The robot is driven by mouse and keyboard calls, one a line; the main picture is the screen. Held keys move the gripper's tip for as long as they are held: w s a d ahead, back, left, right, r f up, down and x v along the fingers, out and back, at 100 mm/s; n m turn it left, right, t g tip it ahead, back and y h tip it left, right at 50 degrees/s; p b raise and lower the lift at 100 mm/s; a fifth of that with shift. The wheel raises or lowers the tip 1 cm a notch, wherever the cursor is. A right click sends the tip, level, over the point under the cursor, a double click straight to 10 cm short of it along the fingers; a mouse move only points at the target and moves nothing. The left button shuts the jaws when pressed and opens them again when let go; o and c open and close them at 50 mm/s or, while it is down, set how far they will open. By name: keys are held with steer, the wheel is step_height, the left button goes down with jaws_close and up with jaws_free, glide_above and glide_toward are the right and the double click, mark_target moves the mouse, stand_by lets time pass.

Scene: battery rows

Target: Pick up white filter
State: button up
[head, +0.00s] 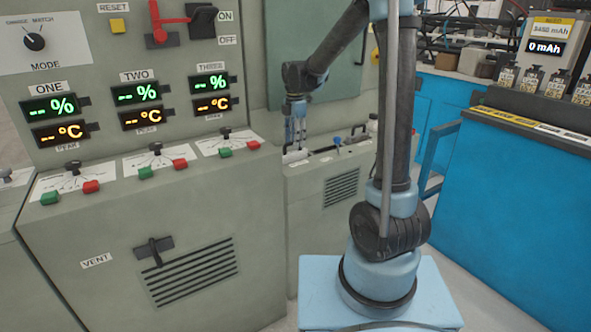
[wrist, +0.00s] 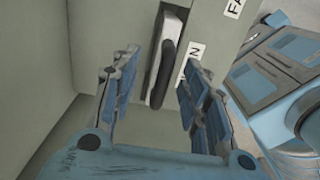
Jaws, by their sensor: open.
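In the wrist view, a white, slab-like piece with a black curved handle, which looks like the white filter (wrist: 168,28), sits in a grey recess beyond my fingers. My gripper (wrist: 160,72) is open, with one blue padded finger on each side of the handle's line. I see no clear contact. Whether that patch is the filter is too small to tell.
The low grey cabinet (head: 325,195) carries small dark and blue fittings on top. A tall control console (head: 150,215) with displays and buttons stands left. A blue workbench (head: 520,190) with several small bottles stands right. In the wrist view, grey walls lie close on the left.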

mark_target(294, 152)
steer(key=shift+s+a+f, duration=0.1)
steer(key=shift+s+f, duration=0.05)
steer(key=shift+f, duration=1.1)
steer(key=shift+s+a+f, duration=0.1)
steer(key=shift+s+f, duration=0.05)
steer(key=shift+f, duration=1.1)
jaws_close()
